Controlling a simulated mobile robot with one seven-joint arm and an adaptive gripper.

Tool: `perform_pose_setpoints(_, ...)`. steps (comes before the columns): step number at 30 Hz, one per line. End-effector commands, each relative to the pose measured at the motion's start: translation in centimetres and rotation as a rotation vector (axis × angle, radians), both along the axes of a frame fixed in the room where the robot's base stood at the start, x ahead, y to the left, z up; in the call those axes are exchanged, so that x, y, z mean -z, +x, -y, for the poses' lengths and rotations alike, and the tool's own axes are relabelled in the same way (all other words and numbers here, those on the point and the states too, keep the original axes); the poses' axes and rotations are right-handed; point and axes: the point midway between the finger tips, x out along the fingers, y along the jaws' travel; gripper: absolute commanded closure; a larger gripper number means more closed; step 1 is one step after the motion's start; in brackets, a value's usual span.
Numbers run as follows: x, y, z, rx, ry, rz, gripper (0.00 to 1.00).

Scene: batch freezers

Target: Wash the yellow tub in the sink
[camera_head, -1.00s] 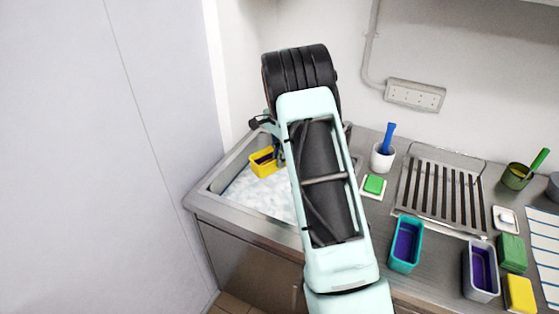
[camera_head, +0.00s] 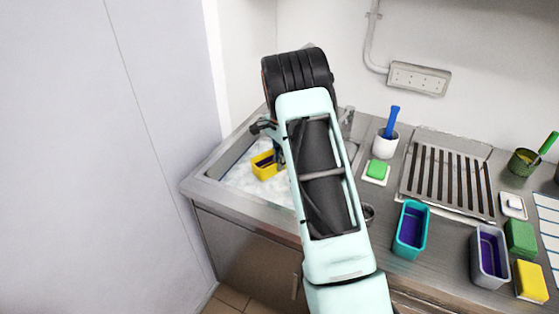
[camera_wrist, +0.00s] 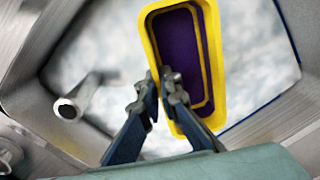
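The yellow tub (camera_head: 259,173), with a dark purple inside, is at or just above the foamy water in the sink (camera_head: 199,187); I cannot tell how deep it sits. In the wrist view the tub (camera_wrist: 217,70) is tilted in the picture. My gripper (camera_wrist: 160,85) straddles its near side wall, one finger outside and one inside, and looks closed on it. In the head view my arm hides most of the gripper (camera_head: 277,150) and the right part of the sink. The tap (camera_wrist: 72,105) shows left of the tub in the wrist view.
A white cup with a blue-handled brush (camera_head: 385,145), a green sponge (camera_head: 377,169) and a drying rack (camera_head: 447,178) stand right of the sink. A teal tub (camera_head: 411,230) and a grey tub (camera_head: 489,255) are nearer the front. A wall closes in on the left.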

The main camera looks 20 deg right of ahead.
Motion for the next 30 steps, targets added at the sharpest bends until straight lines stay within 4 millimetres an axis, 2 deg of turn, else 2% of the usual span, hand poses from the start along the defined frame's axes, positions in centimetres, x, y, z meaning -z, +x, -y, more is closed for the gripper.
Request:
perform_pose_setpoints(3, 1.6, 0.0, 0.0, 0.0, 0.001, -0.001, 1.0)
perform_pose_setpoints(30, 10.3, 0.0, 0.0, 0.0, 0.0, 0.0, 1.0)
